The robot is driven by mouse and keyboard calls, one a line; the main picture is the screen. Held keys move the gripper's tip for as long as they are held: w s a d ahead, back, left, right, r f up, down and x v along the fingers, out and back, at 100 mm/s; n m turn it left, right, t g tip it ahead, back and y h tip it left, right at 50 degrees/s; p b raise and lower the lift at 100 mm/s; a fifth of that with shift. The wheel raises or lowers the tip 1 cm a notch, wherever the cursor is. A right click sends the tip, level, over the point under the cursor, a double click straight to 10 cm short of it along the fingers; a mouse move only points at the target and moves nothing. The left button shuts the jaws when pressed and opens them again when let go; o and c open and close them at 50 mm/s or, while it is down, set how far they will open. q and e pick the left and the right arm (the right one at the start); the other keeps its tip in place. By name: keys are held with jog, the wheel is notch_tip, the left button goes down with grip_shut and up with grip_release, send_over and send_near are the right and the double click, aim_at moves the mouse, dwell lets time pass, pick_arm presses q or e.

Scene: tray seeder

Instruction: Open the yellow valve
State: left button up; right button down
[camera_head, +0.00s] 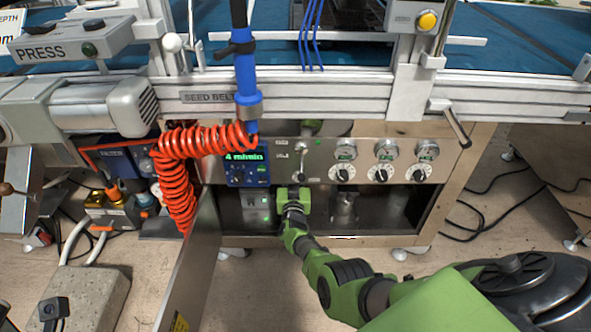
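A small fitting with a yellow part (113,192), possibly the yellow valve, is at the left among pneumatic parts beneath the machine. It is too small to tell its handle position. My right arm comes in from the lower right. Its gripper (293,197) is in front of the steel cabinet (318,240), just below the control panel, far to the right of that fitting. The fingers point away from me and are hidden, so their opening does not show. My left gripper is not in view.
A coiled red hose (175,180) hangs between the fitting and the cabinet. An open cabinet door (192,265) sticks out towards me. Gauges and dials (384,172) line the panel. A concrete block (85,297) and cables lie on the floor. A yellow button (427,20) is at the upper right.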

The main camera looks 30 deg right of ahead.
jog(key=shift+a+f, duration=0.1)
dwell(0.4)
jog(key=c, duration=2.1)
grip_release()
jog(key=shift+v, duration=3.75)
